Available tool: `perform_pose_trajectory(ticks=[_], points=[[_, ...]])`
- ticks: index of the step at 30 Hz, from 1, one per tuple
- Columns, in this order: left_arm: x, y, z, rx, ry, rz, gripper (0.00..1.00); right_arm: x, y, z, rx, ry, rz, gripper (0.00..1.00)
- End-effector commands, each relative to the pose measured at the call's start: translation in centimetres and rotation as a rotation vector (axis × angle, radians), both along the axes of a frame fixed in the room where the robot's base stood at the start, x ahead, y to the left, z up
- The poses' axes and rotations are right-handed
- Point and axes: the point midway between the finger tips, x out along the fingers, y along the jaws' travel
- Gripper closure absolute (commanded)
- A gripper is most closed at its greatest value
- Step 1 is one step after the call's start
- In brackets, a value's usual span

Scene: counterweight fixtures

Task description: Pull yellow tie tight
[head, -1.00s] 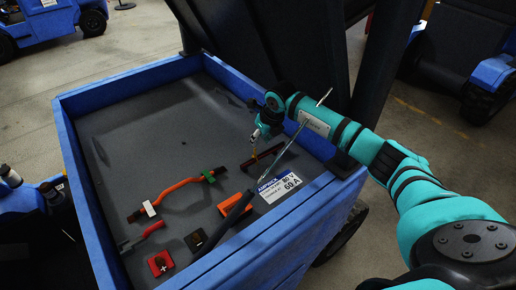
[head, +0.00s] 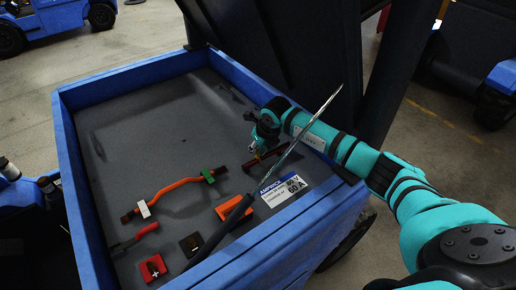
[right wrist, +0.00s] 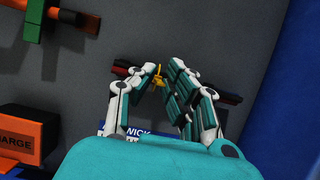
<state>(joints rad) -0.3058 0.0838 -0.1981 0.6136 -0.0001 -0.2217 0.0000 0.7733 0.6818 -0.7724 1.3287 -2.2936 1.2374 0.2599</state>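The yellow tie (right wrist: 158,77) is a small bright piece between my right fingertips in the right wrist view. It sits at a dark bundle with a red-brown part (right wrist: 124,69), which runs behind the fingers, so most of the tie is hidden. My right gripper (head: 268,142) reaches over the right wall of the blue-rimmed tray, close to the dark red bar (head: 262,157). In the right wrist view the fingertips of my right gripper (right wrist: 161,72) come together on the tie. My left gripper is not in view.
The blue tray (head: 62,150) holds an orange cable (head: 180,190) with green and white bands, an orange block (head: 233,207), a red plus block (head: 152,268) and a dark block (head: 191,245). A long rod (head: 315,117) slants up past my right arm. The tray's far floor is clear.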

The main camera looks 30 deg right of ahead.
Motion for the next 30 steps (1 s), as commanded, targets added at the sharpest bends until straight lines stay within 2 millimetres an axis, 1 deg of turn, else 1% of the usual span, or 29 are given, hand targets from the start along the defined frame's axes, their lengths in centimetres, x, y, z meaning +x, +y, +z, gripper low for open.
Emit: perform_pose_trajectory(ticks=[1,2,9,11,15,16,23,24,29,30], points=[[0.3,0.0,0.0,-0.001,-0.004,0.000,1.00,0.0,0.0,0.0,0.000,0.000,0.000,0.97],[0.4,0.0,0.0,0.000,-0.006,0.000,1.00,0.0,0.0,0.0,0.000,0.000,0.000,1.00],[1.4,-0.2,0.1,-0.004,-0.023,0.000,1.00,0.0,0.0,0.1,-0.001,-0.001,0.000,1.00],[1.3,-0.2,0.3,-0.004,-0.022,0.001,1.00,0.1,-0.1,0.6,0.000,-0.003,0.000,1.00],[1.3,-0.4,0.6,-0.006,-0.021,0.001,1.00,0.1,-0.1,2.4,-0.001,-0.004,0.001,1.00],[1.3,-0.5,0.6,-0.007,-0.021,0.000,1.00,0.1,-0.1,2.6,-0.001,-0.003,0.001,1.00],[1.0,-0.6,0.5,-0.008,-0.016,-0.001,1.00,0.0,0.0,2.5,0.000,-0.001,0.000,1.00],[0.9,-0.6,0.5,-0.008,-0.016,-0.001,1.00,0.0,0.0,2.5,0.000,-0.001,0.000,0.89],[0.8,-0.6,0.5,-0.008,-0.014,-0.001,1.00,0.0,0.0,2.5,0.000,-0.001,0.000,0.68],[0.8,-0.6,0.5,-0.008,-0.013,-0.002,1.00,0.0,0.0,2.5,0.000,-0.001,0.000,0.68]])
